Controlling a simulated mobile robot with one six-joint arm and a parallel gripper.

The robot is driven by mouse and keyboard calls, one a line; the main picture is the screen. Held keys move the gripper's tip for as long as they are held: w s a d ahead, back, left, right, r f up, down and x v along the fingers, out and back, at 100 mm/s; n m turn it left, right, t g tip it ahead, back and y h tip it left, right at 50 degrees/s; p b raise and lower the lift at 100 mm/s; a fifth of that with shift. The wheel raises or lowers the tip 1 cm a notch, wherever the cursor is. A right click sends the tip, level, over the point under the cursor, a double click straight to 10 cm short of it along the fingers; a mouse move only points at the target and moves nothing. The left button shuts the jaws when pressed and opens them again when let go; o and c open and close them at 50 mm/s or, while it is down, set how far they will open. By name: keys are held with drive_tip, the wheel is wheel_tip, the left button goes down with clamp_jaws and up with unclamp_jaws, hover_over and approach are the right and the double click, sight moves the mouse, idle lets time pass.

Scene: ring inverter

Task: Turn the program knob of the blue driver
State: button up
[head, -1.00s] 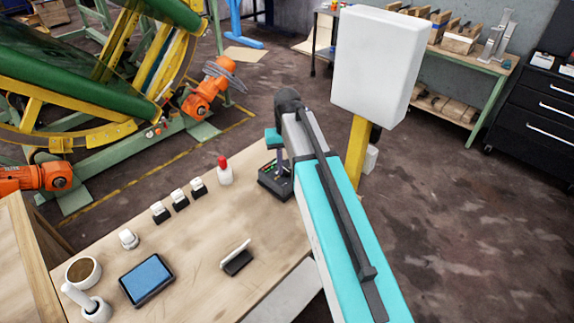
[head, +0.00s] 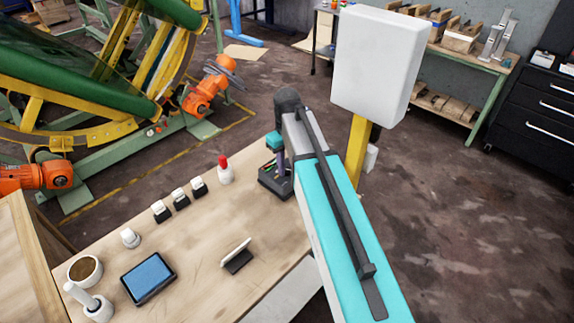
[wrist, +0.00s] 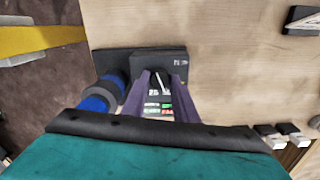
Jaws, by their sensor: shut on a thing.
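The driver is a small dark box (wrist: 118,60) with a printed panel, small green and red marks and a knob with a white pointer (wrist: 162,85). In the wrist view my gripper's two purple fingers (wrist: 162,80) stand on either side of the knob, shut on it. A blue cylinder with a grey band (wrist: 98,98) sits beside the left finger. In the head view the box (head: 268,184) is at the table's far right edge, with my gripper (head: 279,168) reaching down onto it. My arm hides part of the box, and the knob cannot be seen there.
A red-topped white button (head: 225,172) stands left of the box, with several black-and-white switches (head: 180,199) farther left. A tablet (head: 147,277), a cup (head: 84,270) and a small stand (head: 237,256) are nearer. The table's middle (head: 200,240) is clear.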

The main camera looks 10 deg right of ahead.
sight(287, 170)
drive_tip(key=o, duration=1)
drive_tip(key=shift+r, duration=0.15)
drive_tip(key=shift+r+p, duration=4.65)
drive_tip(key=shift+r, duration=2.1)
drive_tip(key=shift+s, duration=0.1)
